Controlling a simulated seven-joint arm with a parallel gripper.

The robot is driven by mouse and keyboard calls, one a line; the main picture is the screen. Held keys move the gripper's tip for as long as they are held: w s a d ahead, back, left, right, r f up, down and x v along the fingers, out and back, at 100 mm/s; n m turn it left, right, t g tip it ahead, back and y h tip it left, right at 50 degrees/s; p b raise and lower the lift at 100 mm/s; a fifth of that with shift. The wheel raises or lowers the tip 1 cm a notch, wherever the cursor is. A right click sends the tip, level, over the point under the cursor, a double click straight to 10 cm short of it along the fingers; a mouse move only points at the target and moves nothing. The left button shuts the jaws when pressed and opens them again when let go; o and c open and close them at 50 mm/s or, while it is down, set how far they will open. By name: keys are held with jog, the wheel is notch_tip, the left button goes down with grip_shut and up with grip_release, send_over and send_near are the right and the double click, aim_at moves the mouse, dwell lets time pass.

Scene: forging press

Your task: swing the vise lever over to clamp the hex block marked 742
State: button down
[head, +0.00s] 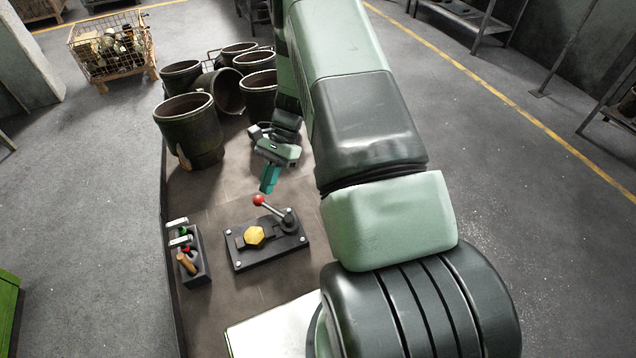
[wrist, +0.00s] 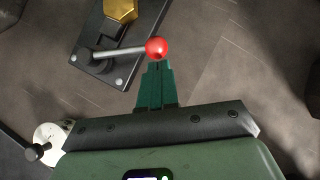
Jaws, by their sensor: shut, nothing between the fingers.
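The vise (head: 267,248) is a dark plate with bolts at its corners, lying on the brown table. A yellow hex block (head: 254,237) sits on it; its marking is too small to read. The lever (head: 273,209) rises from a pivot at the plate's right side and ends in a red ball knob (head: 258,200) toward the back. My gripper (head: 268,188) is shut and empty, just behind the knob. In the wrist view, the green fingertips (wrist: 157,68) are right by the red knob (wrist: 157,47); I cannot tell whether they touch. The hex block (wrist: 121,10) is partly cut off at the top.
A dark tool holder (head: 190,262) with handled tools stands left of the vise. The table around the vise is mostly clear.

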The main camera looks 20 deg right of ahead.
jog(key=shift+s+a+n+g+h, duration=0.25)
jog(key=shift+a+n+g+h, duration=0.3)
jog(key=shift+a+n, duration=0.55)
jog(key=shift+s+a+n, duration=0.2)
jog(key=shift+a+n, duration=0.1)
jog(key=shift+s+a+f+g, duration=0.1)
jog(key=shift+g, duration=0.15)
jog(key=w+d, duration=0.1)
jog(key=w+d+r, duration=0.1)
jog(key=w+d, duration=0.1)
jog(key=shift+w+d, duration=0.15)
jog(key=v, duration=1)
jog(key=shift+s+d+r, duration=0.15)
jog(key=shift+s+r, duration=0.05)
jog(key=shift+s, duration=0.05)
